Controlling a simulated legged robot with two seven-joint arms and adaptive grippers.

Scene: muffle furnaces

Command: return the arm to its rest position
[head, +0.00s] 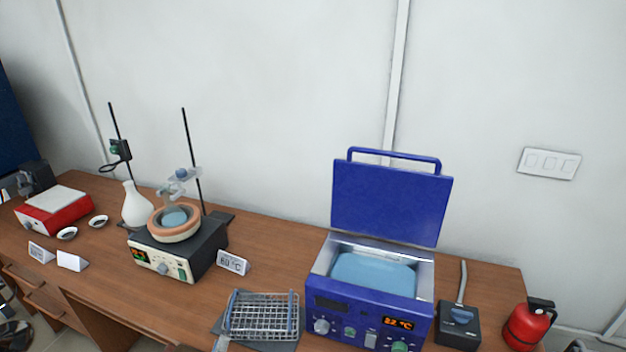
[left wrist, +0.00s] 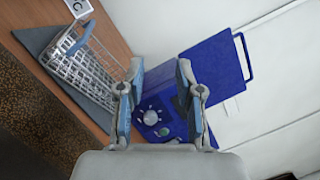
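My left gripper (left wrist: 160,78) shows in the left wrist view with its two grey and blue fingers apart and nothing between them. Beyond the fingers is the blue water bath (left wrist: 160,112) with its lid up, and the wire basket lies to the left. The gripper looks clear of both. In the head view I cannot make out the left gripper's fingers; only small grey parts show at the bottom edge. My right gripper is not in view.
The wooden bench (head: 262,273) carries the wire basket (head: 262,316) on a dark mat, the open blue bath (head: 345,300), a hotplate (head: 160,262) with stand, a flask (head: 135,207) and a red device (head: 60,207). A black switch box (head: 458,326) and red extinguisher (head: 523,328) are at the right.

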